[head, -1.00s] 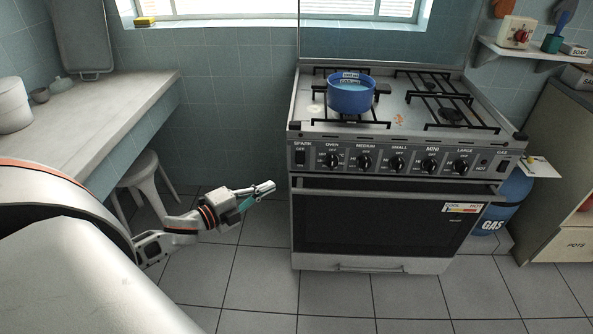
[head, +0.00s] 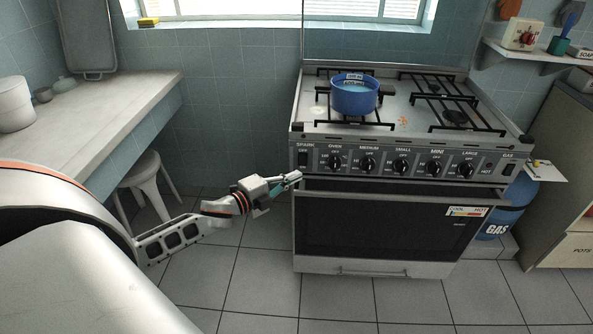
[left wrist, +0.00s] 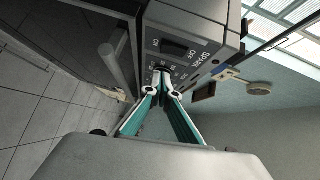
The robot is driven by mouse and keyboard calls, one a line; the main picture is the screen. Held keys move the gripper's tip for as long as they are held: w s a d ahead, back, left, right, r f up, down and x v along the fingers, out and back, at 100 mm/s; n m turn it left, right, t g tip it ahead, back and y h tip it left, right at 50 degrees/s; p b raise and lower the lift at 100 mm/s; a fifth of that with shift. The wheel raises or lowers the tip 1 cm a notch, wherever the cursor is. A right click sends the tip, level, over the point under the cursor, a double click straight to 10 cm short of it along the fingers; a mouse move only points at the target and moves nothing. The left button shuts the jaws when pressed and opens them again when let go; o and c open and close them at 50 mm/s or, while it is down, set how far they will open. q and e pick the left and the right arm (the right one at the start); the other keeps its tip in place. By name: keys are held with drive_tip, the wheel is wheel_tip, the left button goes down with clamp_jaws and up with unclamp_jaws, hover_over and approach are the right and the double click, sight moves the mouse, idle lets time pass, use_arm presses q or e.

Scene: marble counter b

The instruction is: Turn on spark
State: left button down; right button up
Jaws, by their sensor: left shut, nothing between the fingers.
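The spark switch (head: 302,159) is a small black rocker at the left end of the stove's control panel, under the label SPARK. In the left wrist view the switch (left wrist: 174,47) sits beside the words OFF and ON; I cannot tell its position for sure. My left gripper (head: 298,177) is shut and empty, its tips just below and in front of the switch at the stove's left front corner. In the left wrist view the closed fingertips (left wrist: 162,84) point toward the panel; whether they touch it is unclear. My right gripper is not in view.
The stove (head: 390,225) has a row of knobs (head: 400,165) right of the switch and an oven door handle below. A counter (head: 110,110) and a stool (head: 147,172) are at left. The floor before the stove is clear.

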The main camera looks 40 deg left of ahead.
sight(306, 165)
use_arm(q)
drive_tip(key=w, duration=0.1)
drive_tip(key=w+a, duration=0.1)
drive_tip(key=w, duration=0.1)
drive_tip(key=shift+a+f+b, duration=0.15)
drive_tip(key=shift+f+b, duration=0.15)
drive_tip(key=shift+w+a, duration=0.3)
drive_tip(key=shift+w, duration=0.2)
